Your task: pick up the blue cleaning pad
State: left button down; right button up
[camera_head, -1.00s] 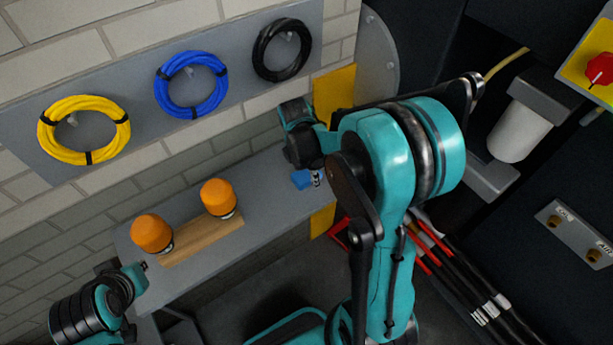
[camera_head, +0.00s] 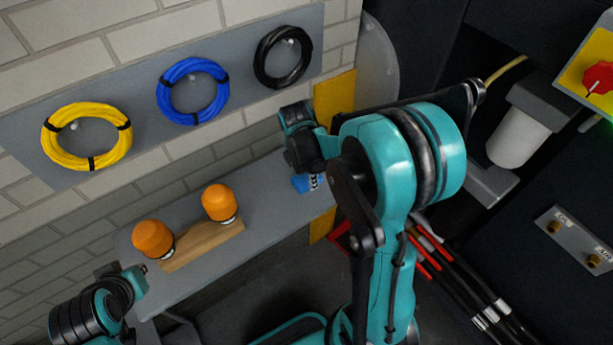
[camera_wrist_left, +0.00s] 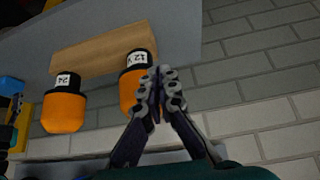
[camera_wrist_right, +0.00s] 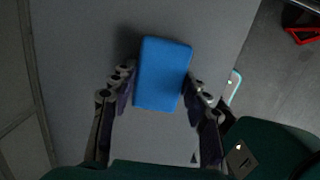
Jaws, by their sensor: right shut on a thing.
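The blue cleaning pad (camera_head: 300,184) shows at the right part of the grey shelf, partly hidden by my right gripper (camera_head: 314,182) in the head view. In the right wrist view the pad (camera_wrist_right: 163,75) sits between the two fingers of the right gripper (camera_wrist_right: 160,82), which are shut on its sides. I cannot tell whether it still touches the shelf. My left gripper (camera_wrist_left: 159,72) is shut and empty, its fingertips together in front of an orange lamp in the left wrist view. In the head view the left gripper (camera_head: 141,269) is by the shelf's left end.
Yellow, blue and black cable coils hang on the wall panel behind. Dark cables with red parts (camera_head: 430,252) run at the right. The shelf between lamps and pad is clear.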

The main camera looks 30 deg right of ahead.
jog(key=r, duration=0.3)
jog(key=s+d+r+p, duration=0.1)
jog(key=shift+r, duration=0.4)
jog(key=s+d+r+p, duration=0.1)
jog(key=s+d+r, duration=0.5)
jog(key=d, duration=0.1)
jog(key=shift+s+d, duration=0.35)
jog(key=shift+d, duration=0.05)
jog(key=shift+o, duration=1.1)
jog(key=shift+f, duration=0.1)
jog(key=shift+c, duration=0.5)
